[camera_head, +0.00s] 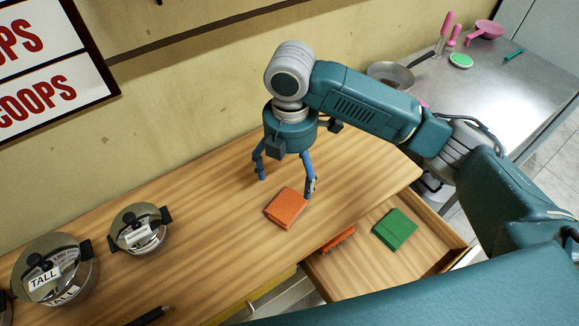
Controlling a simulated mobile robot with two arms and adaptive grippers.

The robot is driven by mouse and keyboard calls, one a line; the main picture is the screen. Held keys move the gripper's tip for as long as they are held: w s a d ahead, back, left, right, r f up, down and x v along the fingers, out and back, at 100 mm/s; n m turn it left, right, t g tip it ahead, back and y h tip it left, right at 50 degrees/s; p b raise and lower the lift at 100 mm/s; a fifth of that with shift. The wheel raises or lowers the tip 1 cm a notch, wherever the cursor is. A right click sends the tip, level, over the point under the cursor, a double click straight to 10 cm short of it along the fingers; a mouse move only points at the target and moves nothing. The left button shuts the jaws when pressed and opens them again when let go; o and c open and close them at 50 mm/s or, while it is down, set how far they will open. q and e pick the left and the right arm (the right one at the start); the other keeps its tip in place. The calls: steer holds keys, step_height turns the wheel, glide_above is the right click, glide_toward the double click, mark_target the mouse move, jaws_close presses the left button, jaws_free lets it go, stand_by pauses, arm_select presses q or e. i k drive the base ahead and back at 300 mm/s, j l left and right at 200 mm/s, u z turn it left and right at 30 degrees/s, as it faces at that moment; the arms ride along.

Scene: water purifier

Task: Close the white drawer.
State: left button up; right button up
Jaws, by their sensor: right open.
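The drawer (350,277) is pulled out from under the right part of the wooden tabletop. Its inside is wood-coloured; my own teal arm and body parts cover its front side, so the white front is mostly hidden. A green book-like block (395,230) and an orange item (339,240) lie in it. My right gripper (286,184) is open and empty above the tabletop, beside an orange book-like block (285,208), behind the drawer opening. I cannot tell whether a finger touches the block. My left gripper is not in view.
Two metal pots with black handles, a larger one (57,268) and a smaller one (139,229), stand on the wooden table (205,230) at left. A metal counter (485,80) with a pan (390,75) and pink utensils is at back right. The wall is behind.

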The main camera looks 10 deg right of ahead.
mark_target(361, 264)
steer(key=k+l, duration=0.3)
steer(key=k, duration=0.15)
steer(key=k+l, duration=0.25)
steer(key=k, duration=0.25)
steer(key=k+l, duration=0.3)
steer(key=k, duration=0.15)
steer(key=k+l, duration=0.3)
steer(key=k, duration=0.15)
